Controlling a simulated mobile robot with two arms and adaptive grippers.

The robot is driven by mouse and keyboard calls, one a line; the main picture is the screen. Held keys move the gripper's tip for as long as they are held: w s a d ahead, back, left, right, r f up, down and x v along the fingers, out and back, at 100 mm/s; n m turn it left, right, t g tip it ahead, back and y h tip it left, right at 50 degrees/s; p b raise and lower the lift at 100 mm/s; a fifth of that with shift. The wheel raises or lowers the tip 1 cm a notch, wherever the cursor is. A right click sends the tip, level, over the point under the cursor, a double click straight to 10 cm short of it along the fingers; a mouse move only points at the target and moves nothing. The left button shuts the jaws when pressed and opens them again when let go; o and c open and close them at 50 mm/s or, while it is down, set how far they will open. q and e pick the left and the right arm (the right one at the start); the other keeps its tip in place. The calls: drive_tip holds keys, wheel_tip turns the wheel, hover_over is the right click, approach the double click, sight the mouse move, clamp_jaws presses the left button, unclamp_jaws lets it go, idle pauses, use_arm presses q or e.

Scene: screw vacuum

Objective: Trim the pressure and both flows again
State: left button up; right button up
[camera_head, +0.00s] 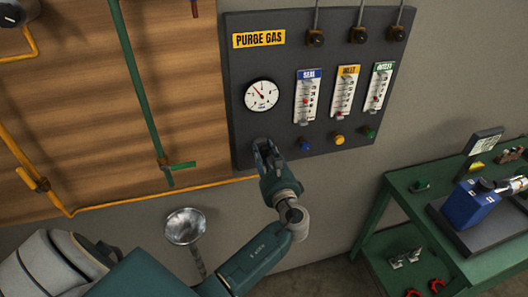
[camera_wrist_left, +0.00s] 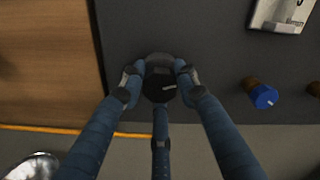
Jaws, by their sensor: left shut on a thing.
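The dark purge gas panel (camera_head: 240,60) hangs on the wall. It bears a round white pressure gauge (camera_head: 262,95) with a red needle pointing up and left. Three flow tubes stand to its right: seal (camera_head: 307,95), inlet (camera_head: 344,92) and outlet (camera_head: 379,88). Below them are a blue knob (camera_head: 304,143), a yellow knob (camera_head: 338,139) and a green knob (camera_head: 369,132). My left gripper (camera_head: 266,150) is below the gauge, shut on a black knob (camera_wrist_left: 159,84) with a pale mark on its right side. In the head view the gripper hides this knob.
A green pipe (camera_head: 138,80) and orange pipes (camera_head: 120,201) run along the wall at the left. A metal bowl-shaped object (camera_head: 185,226) is below the panel's left side.

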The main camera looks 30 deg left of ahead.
use_arm(q)
drive_tip(key=shift+f, duration=0.1)
drive_tip(key=o, duration=1.2)
drive_tip(key=shift+d, duration=0.1)
drive_tip(key=v, duration=1.2)
